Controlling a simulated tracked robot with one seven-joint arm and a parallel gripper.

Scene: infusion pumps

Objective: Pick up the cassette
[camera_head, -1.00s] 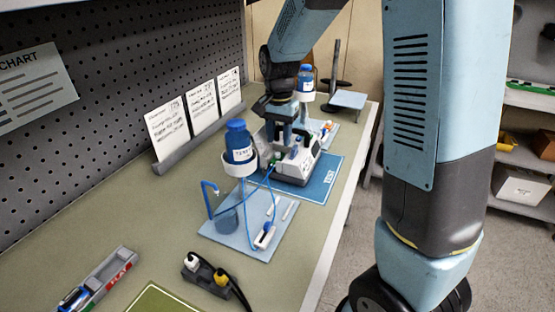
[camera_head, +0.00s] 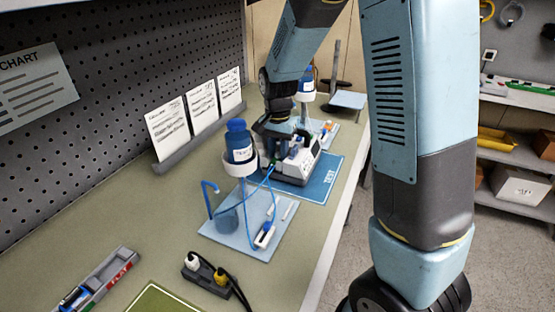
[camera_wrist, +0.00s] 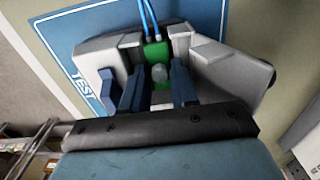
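The cassette, a green piece (camera_wrist: 156,53) with a rounded grey knob, sits in the slot of the white and grey infusion pump (camera_wrist: 216,68). Two blue tubes run from its far end. My gripper (camera_wrist: 158,84) has its two dark blue fingers apart, one on each side of the knob, with visible gaps. Finger depth against the cassette is hard to judge. In the head view my gripper (camera_head: 281,147) is over the pump (camera_head: 304,165), which stands on the blue TEST mat (camera_head: 329,179); the cassette is mostly hidden there.
A blue bottle in a white ring holder (camera_head: 239,142) stands left of the pump on a pale blue board (camera_head: 225,232), with blue tubing running toward the pump. Another bottle station (camera_head: 306,90) is behind. A connector block (camera_head: 206,272) is in front. Cards (camera_head: 200,104) line the back wall.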

